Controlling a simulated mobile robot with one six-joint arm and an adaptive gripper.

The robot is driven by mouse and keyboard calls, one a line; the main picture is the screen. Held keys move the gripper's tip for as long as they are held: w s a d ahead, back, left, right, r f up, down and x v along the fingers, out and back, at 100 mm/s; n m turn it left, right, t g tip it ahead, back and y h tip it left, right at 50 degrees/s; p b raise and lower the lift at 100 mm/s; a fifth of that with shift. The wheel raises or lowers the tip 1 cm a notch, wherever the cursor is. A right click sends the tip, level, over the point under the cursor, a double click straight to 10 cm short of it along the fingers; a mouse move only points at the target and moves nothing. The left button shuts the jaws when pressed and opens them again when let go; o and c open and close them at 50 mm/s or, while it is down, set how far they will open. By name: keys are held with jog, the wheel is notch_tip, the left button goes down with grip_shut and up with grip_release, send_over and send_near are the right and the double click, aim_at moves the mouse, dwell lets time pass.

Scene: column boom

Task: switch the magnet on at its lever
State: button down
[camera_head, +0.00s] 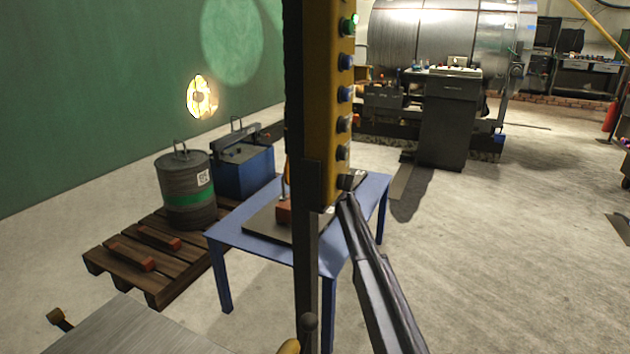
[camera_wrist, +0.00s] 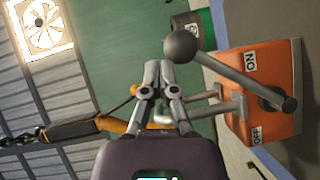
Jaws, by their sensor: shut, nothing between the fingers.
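The magnet (camera_wrist: 258,100) is an orange block with ON and OFF labels in the wrist view. Its lever (camera_wrist: 235,75) is a grey rod with a round knob (camera_wrist: 183,46). It slants up and left from its pivot and passes closer to the ON label than to OFF. My gripper (camera_wrist: 160,70) is shut and empty. Its fingertips appear just left of and below the knob; I cannot tell whether they touch it. In the head view, the magnet (camera_head: 284,211) is partly hidden behind a yellow control box, on a dark plate (camera_head: 262,226).
The plate lies on a blue table (camera_head: 232,235). A pallet (camera_head: 128,274) with a drum (camera_head: 186,195) stands to its left. The yellow control box (camera_head: 331,100) blocks the middle of the view. A hook (camera_wrist: 110,124) on a chain is left in the wrist view.

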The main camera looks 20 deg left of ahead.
jog(key=s+d+r+p, duration=0.7)
jog(key=d, duration=0.1)
jog(key=shift+s+d, duration=0.15)
jog(key=shift+s, duration=0.1)
dwell(0.4)
dwell(0.4)
